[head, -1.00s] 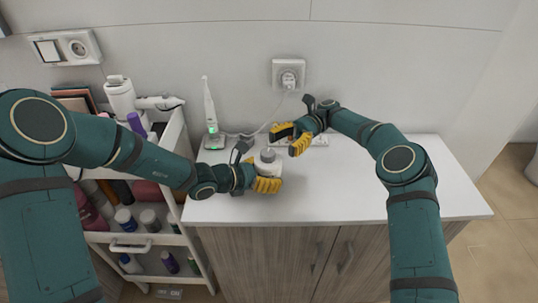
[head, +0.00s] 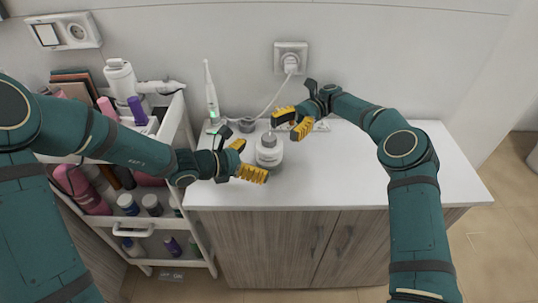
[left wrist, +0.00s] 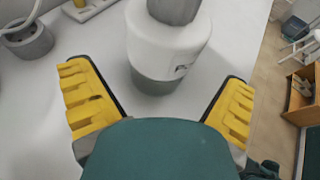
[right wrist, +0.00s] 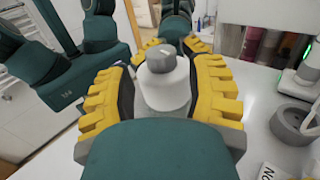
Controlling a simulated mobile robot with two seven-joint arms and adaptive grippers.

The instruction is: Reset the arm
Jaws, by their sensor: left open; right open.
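A white bottle with a grey cap and grey base (head: 269,152) stands upright on the white cabinet top (head: 350,175). My left gripper (head: 247,160) is open just left of the bottle, its yellow fingers apart. In the left wrist view the bottle (left wrist: 168,45) stands beyond the open fingertips (left wrist: 155,95), with nothing held. My right gripper (head: 293,122) is open and empty, behind and right of the bottle. In the right wrist view the bottle (right wrist: 163,80) shows between the open yellow fingers (right wrist: 163,70).
A white cart (head: 180,115) with bottles and boxes stands left of the cabinet. A white electric toothbrush (head: 211,95) stands at the back left. A grey round cup (head: 247,125) and a power strip (head: 320,126) lie near the wall, with a cable to the socket (head: 291,58). The right cabinet top is clear.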

